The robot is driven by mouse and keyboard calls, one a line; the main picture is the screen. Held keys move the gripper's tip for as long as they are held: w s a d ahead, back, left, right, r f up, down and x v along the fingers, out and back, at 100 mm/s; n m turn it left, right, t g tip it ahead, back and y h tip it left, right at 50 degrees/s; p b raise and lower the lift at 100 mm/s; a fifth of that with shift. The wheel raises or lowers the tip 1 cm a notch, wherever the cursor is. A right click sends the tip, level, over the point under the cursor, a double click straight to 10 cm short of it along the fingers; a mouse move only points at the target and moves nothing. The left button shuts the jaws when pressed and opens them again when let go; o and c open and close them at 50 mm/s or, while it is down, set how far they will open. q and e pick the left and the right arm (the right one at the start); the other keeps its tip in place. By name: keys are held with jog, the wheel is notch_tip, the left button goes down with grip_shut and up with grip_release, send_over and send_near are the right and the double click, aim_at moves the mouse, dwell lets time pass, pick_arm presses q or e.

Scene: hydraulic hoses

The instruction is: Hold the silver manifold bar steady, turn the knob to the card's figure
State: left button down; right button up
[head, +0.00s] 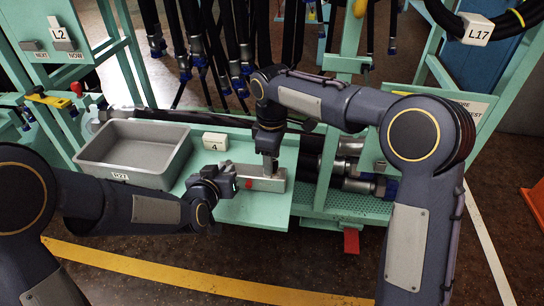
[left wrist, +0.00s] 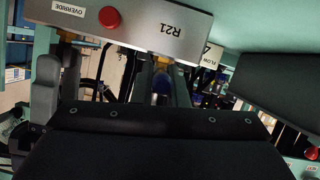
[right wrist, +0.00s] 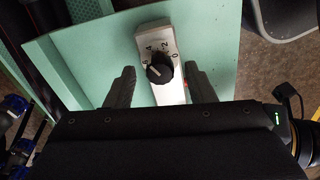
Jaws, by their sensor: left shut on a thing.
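The silver manifold bar (head: 268,185) lies on the green bench. Its R21 label, OVERRIDE label and red button (left wrist: 109,17) show in the left wrist view. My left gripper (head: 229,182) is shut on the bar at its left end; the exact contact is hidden. The black knob (right wrist: 159,68) sits on the bar's top face within a dial including 0, 2 and 4. Its pointer's reading is unclear. My right gripper (right wrist: 160,85) is open, one finger on each side of the knob, apart from it. A white card (head: 215,141) with a 4 stands behind the bar.
Hoses (head: 215,50) hang behind the bench, and several metal fittings (head: 355,165) lie to the right. A red tab (head: 351,241) hangs below the bench's front edge. Some bench surface in front of the bar is clear.

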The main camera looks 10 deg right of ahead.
notch_tip(320, 180, up, 12)
dwell(0.6)
pick_arm(q)
jog(key=c, duration=1.4)
grip_release()
jog(key=shift+o, duration=0.2)
